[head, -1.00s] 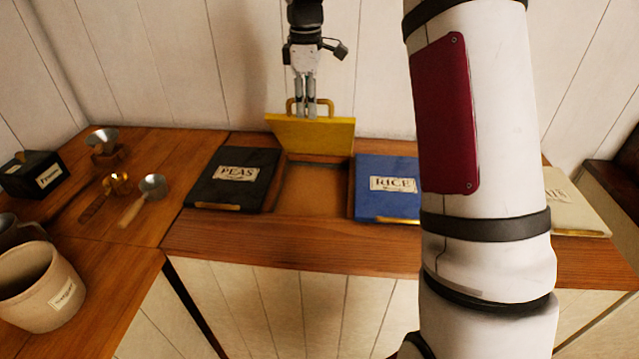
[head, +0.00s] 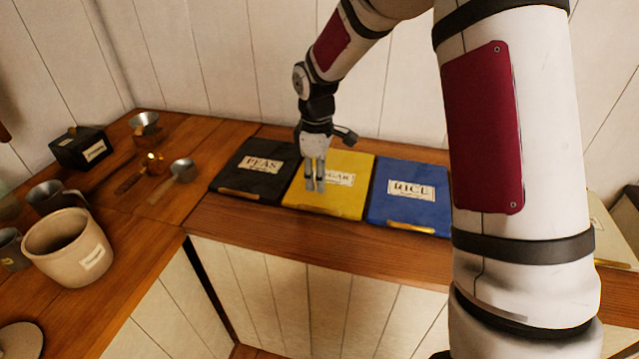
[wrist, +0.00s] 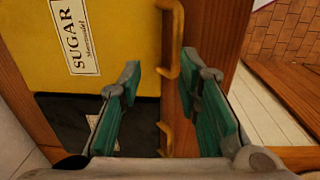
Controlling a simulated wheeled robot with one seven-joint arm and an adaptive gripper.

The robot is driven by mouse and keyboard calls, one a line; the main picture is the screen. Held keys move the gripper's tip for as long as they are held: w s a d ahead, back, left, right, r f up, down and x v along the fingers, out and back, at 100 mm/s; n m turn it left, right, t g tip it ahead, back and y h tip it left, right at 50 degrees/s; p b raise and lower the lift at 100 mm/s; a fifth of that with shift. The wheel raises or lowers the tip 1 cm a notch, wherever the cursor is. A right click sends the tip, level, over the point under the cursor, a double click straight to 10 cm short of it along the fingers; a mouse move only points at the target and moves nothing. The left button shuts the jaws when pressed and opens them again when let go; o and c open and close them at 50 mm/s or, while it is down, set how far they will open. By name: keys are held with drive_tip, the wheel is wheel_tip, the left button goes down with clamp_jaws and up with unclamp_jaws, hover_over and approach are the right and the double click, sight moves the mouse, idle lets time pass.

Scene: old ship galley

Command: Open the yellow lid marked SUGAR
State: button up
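The yellow SUGAR lid (head: 350,170) lies flat and closed between two other lids in the head view. It also shows in the wrist view (wrist: 120,30) with its white SUGAR label. Its handle (wrist: 173,45) runs along the front edge. My gripper (head: 314,188) is over the lid's front part and hides some of the label in the head view. In the wrist view its two green-padded fingers (wrist: 162,78) are spread, with one end of the yellow handle in line with the gap between their tips. Nothing is held; I cannot tell whether the fingers touch the lid.
The black PEAS lid (head: 257,173) is on the left and the blue RICE lid (head: 408,200) on the right, both closed. A cream pot (head: 65,245), metal scoops (head: 183,170) and a black box (head: 80,150) stand on the left counter. A plank wall rises behind.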

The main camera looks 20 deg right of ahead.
drive_tip(key=shift+s+a+f, duration=0.1)
drive_tip(key=shift+s+f, duration=0.1)
drive_tip(key=shift+f, duration=0.3)
drive_tip(key=shift+s+a+f, duration=0.1)
drive_tip(key=shift+s+f, duration=0.05)
drive_tip(key=shift+f, duration=0.3)
